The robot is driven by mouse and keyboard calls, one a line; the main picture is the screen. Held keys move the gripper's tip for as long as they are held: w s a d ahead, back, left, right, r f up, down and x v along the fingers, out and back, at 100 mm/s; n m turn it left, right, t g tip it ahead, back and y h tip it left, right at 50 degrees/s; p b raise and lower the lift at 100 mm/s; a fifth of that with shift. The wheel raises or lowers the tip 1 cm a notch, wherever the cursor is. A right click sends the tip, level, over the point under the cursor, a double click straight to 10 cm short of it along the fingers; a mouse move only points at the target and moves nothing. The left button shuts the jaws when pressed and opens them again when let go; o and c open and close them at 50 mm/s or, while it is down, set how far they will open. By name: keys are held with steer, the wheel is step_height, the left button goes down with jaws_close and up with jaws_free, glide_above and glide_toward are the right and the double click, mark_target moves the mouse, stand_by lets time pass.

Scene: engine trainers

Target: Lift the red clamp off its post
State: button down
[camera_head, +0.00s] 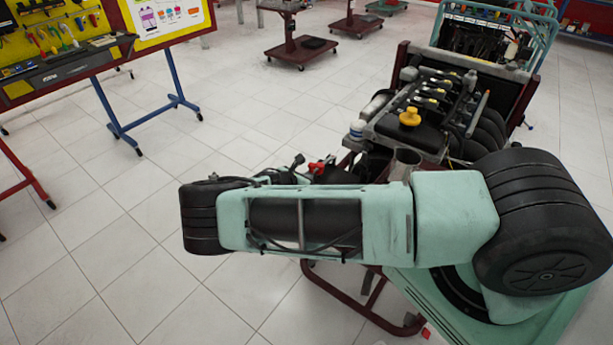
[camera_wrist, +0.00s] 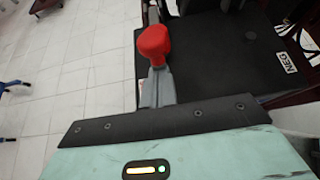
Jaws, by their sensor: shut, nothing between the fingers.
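The red clamp (camera_wrist: 155,42) is in the upper middle of the wrist view, at the left edge of a black battery (camera_wrist: 215,65) marked NEG. It also shows as a small red shape (camera_head: 316,168) just above my arm in the head view. My gripper (camera_wrist: 158,76) is the narrow grey piece just below the clamp in the wrist view. Its fingers are together and empty. The tips overlap the lower edge of the clamp in the picture; I cannot tell whether they touch. The post under the clamp is hidden.
An engine trainer (camera_head: 430,105) with a yellow cap (camera_head: 410,117) stands beyond my arm. Dark red frame bars lie right of the battery. Open tiled floor (camera_head: 120,230) lies to the left, with a tool board (camera_head: 60,50) and blue-legged stand (camera_head: 115,105) further back.

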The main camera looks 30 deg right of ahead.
mark_target(311, 164)
steer(key=r+y+p, duration=0.1)
steer(key=r+p, duration=0.1)
steer(key=d+r+g+y+p, duration=0.1)
steer(key=r+y+p, duration=0.1)
steer(key=d+r+y+p, duration=0.1)
steer(key=r+p, duration=0.1)
steer(key=shift+w+d+r+g+y, duration=0.2)
steer(key=shift+w+r+g+y, duration=0.1)
steer(key=shift+w+r, duration=0.1)
steer(key=shift+w+d+r+y+p, duration=0.2)
steer(key=shift+d+r+y+p, duration=0.2)
steer(key=shift+r+y, duration=0.2)
steer(key=shift+w+d+r+g+y, duration=0.3)
steer(key=shift+d+r+g+y, duration=0.3)
steer(key=shift+d+r+y, duration=0.25)
steer(key=shift+w+d+r+g+y+b, duration=0.15)
steer(key=shift+w+d+r+y+b, duration=0.2)
steer(key=shift+d, duration=0.3)
steer(key=shift+w+d+r+g+y+b, duration=0.1)
steer(key=shift+d+r+y, duration=0.4)
steer(key=shift+d, duration=0.2)
steer(key=shift+w+d+r+g+y+b, duration=0.15)
steer(key=shift+w+d+r+y+b, duration=0.2)
steer(key=shift+d, duration=0.3)
